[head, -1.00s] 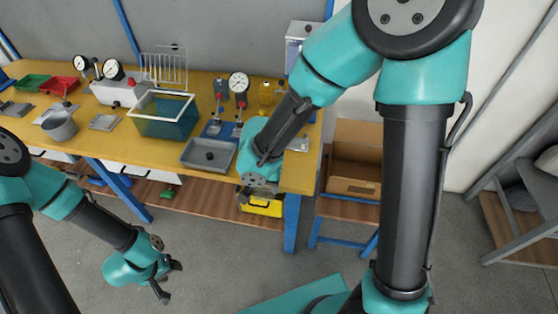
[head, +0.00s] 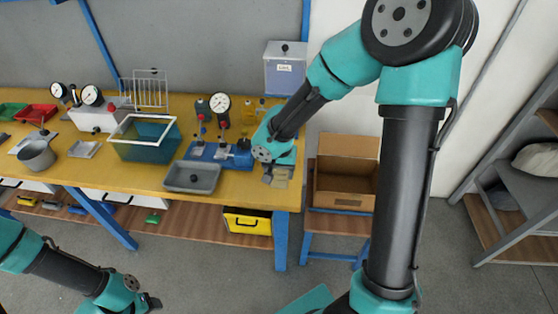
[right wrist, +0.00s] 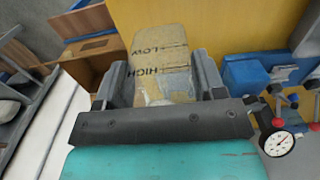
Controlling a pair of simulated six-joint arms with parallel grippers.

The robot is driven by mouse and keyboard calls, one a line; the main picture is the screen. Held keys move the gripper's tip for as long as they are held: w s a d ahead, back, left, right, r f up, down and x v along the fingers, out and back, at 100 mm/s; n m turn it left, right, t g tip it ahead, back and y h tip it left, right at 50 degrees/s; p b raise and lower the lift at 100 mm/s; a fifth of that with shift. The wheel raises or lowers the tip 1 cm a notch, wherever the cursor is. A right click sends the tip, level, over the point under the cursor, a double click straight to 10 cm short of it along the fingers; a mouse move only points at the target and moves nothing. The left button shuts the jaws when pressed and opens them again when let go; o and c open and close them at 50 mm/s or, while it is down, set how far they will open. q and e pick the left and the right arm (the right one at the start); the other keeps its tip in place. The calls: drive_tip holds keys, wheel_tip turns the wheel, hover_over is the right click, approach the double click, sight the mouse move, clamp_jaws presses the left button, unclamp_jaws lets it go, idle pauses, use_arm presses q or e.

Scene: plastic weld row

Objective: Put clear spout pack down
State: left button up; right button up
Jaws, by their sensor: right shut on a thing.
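The clear spout pack (right wrist: 160,52) shows in the right wrist view as a see-through, yellowish pouch printed LOW and HIGH. It lies between the two dark fingers of my right gripper (right wrist: 162,84), which is shut on it. In the head view my right gripper (head: 277,172) is low over the right end of the yellow bench (head: 232,184), its fingers partly hidden. A pale patch beside the fingers may be the pack; I cannot tell whether the pack touches the bench. My left gripper (head: 150,302) is small at the bottom left, away from the bench, its jaws unclear.
A grey tray (head: 193,188) and a blue gauge fixture (head: 205,153) stand left of my right gripper. A teal bin (head: 133,154) is farther left. An open cardboard box (head: 345,199) stands right of the bench. The bench front between tray and pot (head: 37,157) is clear.

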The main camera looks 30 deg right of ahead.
drive_tip(key=shift+w, duration=0.1)
drive_tip(key=w+d+f, duration=0.1)
drive_tip(key=w+d, duration=0.7)
drive_tip(key=w, duration=0.4)
drive_tip(key=shift+w+f, duration=0.25)
drive_tip(key=shift+w, duration=0.1)
drive_tip(key=shift+w+d+f, duration=0.1)
drive_tip(key=shift+w+f, duration=0.1)
drive_tip(key=shift+f, duration=0.7)
drive_tip(key=shift+w+d+f, duration=0.1)
drive_tip(key=shift+w+f, duration=0.05)
drive_tip(key=shift+f, duration=0.75)
drive_tip(key=shift+f, duration=0.1)
drive_tip(key=o, duration=0.9)
